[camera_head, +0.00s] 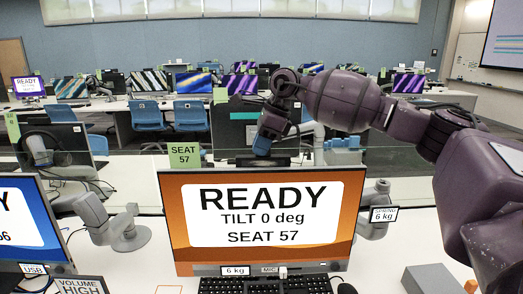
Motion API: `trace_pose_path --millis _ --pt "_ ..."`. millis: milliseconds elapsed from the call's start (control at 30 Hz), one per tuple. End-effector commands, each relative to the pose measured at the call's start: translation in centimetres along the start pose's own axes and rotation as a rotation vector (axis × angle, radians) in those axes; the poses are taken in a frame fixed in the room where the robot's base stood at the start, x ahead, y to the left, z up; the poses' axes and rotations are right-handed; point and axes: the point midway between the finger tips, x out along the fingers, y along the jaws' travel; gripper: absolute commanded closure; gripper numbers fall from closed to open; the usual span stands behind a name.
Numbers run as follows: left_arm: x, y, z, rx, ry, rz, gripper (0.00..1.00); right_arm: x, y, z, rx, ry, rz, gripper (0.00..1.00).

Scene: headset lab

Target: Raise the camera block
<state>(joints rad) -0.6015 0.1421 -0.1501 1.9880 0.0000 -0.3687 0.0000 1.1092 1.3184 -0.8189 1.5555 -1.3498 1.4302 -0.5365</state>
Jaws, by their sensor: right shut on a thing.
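The monitor (180,215) for seat 57 stands upright in the middle, its orange screen reading READY, TILT 0 deg, SEAT 57. A dark, flat block (274,161), which looks like the camera block, is at the monitor's top edge, near its middle. My right arm reaches in from the right, over the monitor. My right gripper (262,147) points down and is shut on the dark block. The fingers hide part of the block, and I cannot tell whether it touches the monitor's top edge. My left gripper is not in view.
A keyboard (265,286) lies in front of the monitor, and a grey box (431,279) sits at right. A second monitor (24,225) stands at left. A green SEAT 57 card (184,155) rises behind the monitor's left side. Rows of desks fill the back.

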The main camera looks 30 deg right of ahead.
Motion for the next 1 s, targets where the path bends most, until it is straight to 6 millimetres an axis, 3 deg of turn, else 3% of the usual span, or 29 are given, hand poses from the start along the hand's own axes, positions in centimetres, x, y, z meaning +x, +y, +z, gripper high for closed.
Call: trace_pose_path --millis 67,333,367,500,533,833,1000 --pt "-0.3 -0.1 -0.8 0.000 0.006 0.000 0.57 -1.2 0.0 0.5 -0.001 -0.003 -0.005 1.00" --pt "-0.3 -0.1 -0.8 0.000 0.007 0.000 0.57 -1.1 0.0 0.5 0.000 -0.002 -0.002 1.00" --pt "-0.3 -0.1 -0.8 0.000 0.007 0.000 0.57 -1.1 0.0 0.5 0.000 -0.002 -0.002 0.82" --pt "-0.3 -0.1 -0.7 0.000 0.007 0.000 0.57 -1.1 0.0 0.4 0.000 -0.002 -0.002 0.61" --pt "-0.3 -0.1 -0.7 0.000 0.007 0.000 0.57 -1.0 0.0 0.4 0.000 -0.001 -0.002 0.60" --pt "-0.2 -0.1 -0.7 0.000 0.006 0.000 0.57 -1.2 0.0 0.4 0.000 -0.001 -0.002 0.60" --pt "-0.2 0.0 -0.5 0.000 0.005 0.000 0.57 -2.9 -0.1 0.5 0.000 -0.003 -0.004 0.60"
